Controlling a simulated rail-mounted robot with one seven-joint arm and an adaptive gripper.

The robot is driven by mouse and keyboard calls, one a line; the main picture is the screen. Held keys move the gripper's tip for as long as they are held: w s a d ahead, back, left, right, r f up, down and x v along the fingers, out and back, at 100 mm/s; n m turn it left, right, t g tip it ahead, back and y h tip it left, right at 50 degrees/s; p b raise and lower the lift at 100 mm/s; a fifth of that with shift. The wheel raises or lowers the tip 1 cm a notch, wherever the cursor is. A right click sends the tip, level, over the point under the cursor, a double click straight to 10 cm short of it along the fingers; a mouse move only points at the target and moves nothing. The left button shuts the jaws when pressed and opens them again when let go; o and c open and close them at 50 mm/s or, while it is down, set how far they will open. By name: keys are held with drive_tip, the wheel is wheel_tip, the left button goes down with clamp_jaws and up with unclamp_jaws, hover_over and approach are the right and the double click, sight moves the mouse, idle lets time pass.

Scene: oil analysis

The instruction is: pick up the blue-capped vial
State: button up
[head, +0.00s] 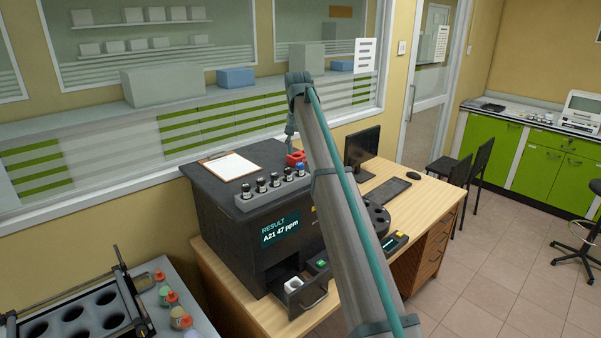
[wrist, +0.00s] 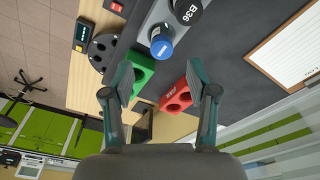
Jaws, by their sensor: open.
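The blue-capped vial (wrist: 161,43) stands in the grey rack (wrist: 150,20) in the wrist view, near the top centre. In the head view it appears to be the rightmost vial (head: 299,170) in the rack (head: 262,198). A black-capped vial marked B36 (wrist: 187,11) stands beside it. My gripper (wrist: 158,79) is open and empty, and its fingers are spread below the blue cap in the wrist picture, apart from it. In the head view my arm hides most of the gripper.
A red holed block (wrist: 176,98) and a green block (wrist: 141,72) lie close to the rack. A clipboard (head: 231,166) lies on the dark analyser (head: 225,225), whose screen reads "A21 47 ppm". A round dark carousel (head: 376,217) and a monitor (head: 361,146) stand to the right.

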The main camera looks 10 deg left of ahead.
sight(300, 164)
drive_tip(key=shift+w+f+p, duration=0.15)
drive_tip(key=shift+f+p, duration=0.55)
drive_tip(key=shift+f, duration=0.9)
drive_tip(key=shift+w+f+p, duration=0.15)
drive_tip(key=shift+f+p, duration=0.55)
drive_tip(key=shift+f, duration=0.85)
clamp_jaws()
drive_tip(key=shift+r, duration=0.15)
